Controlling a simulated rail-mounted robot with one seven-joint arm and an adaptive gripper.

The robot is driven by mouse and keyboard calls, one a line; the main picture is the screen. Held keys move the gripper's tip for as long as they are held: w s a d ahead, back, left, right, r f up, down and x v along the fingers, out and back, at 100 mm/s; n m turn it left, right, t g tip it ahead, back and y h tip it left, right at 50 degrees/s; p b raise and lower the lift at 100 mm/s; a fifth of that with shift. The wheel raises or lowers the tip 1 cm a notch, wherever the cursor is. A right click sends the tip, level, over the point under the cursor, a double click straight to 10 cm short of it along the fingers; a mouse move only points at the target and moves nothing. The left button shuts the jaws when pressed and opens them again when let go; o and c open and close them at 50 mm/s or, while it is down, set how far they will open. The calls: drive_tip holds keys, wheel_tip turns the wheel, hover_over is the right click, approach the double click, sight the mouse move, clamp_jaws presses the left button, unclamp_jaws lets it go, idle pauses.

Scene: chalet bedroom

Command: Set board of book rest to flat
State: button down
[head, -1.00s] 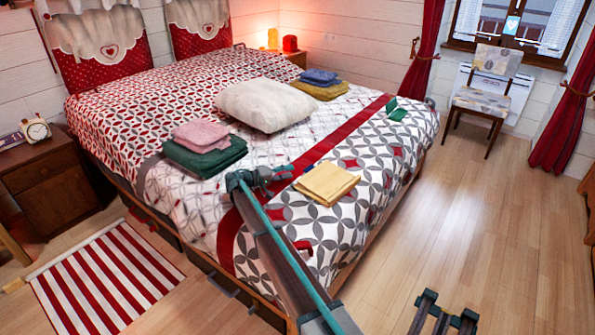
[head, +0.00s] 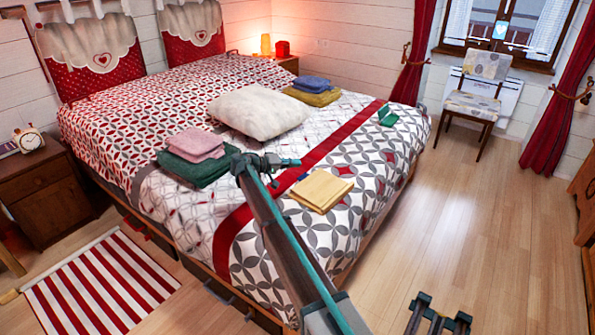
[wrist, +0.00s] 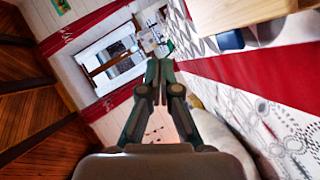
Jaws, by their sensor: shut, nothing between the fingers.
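A light tan wooden piece (head: 322,190), which looks like the book rest, lies on the patterned bed near its front right part. It seems low, but I cannot tell its board's exact tilt. In the wrist view, a wooden piece (wrist: 235,14) that seems to be the same thing shows at the top right, cut by the frame edge. My gripper (head: 297,162) is above the bed, left of and beyond the book rest in the head view, pointing right. In the wrist view, its fingertips (wrist: 160,64) are together, with nothing held and apart from the wood.
Pink and green folded cloths (head: 196,158) lie left of my gripper. A white pillow (head: 262,110), blue and yellow folded cloths (head: 313,90) and a small green object (head: 388,117) are farther back. Open floor (head: 460,220) lies right of the bed.

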drive_tip(key=s+d+r+m+y+p, duration=0.1)
drive_tip(key=s+d+r+m+y, duration=0.15)
drive_tip(key=r, duration=0.25)
drive_tip(key=m+y+p, duration=0.1)
drive_tip(key=m+y, duration=0.5)
drive_tip(key=m, duration=0.1)
hover_over(305, 174)
drive_tip(key=s+a, duration=0.1)
drive_tip(key=s, duration=0.1)
drive_tip(key=shift+n, duration=0.25)
drive_tip(key=f, duration=0.8)
drive_tip(key=shift+s+a+f, duration=0.15)
drive_tip(key=shift+s+f, duration=0.05)
drive_tip(key=shift+f, duration=0.1)
wheel_tip(305, 174, down, 3)
drive_tip(key=shift+s+a, duration=0.1)
drive_tip(key=shift+a, duration=0.05)
drive_tip(key=shift+f, duration=0.4)
